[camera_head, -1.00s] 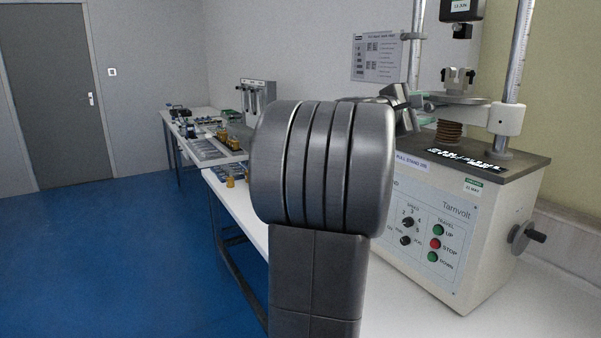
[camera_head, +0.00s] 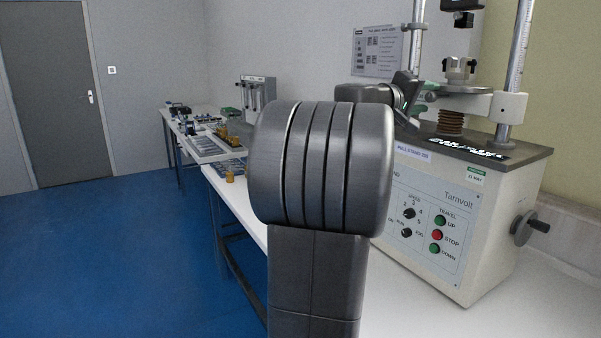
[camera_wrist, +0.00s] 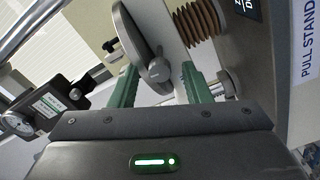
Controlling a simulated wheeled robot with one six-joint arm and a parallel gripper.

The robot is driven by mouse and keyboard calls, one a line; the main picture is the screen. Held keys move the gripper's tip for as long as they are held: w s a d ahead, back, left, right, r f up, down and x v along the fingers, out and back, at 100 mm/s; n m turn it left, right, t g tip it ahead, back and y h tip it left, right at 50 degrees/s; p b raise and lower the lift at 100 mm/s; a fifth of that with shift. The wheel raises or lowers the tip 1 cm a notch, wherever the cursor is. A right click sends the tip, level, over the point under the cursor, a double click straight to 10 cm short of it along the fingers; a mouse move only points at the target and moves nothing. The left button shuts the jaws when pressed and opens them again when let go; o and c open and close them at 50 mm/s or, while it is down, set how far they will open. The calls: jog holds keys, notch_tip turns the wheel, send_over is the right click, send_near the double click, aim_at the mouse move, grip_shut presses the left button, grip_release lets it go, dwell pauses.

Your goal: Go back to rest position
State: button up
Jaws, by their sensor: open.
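My gripper (camera_wrist: 159,68) is open, its two green fingers apart in the wrist view. Between and beyond the fingers shows the metal round plate (camera_wrist: 137,45) of the test stand, with a grey knob-like part near it. I cannot tell whether the fingers touch it. In the head view the gripper is mostly hidden behind my own arm; its dark wrist and some green show beside the stand's upper plate (camera_head: 470,103). The test stand (camera_head: 455,225) has a white body with a control panel. No held object shows.
A brown bellows (camera_head: 450,122) stands under the plate. A hand crank (camera_head: 528,227) sticks out at the stand's right. The white bench (camera_head: 385,315) runs back to trays (camera_head: 200,148) and a grey two-column device (camera_head: 259,95). Blue floor (camera_head: 110,260) is clear on the left.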

jog(key=shift+m, duration=0.8)
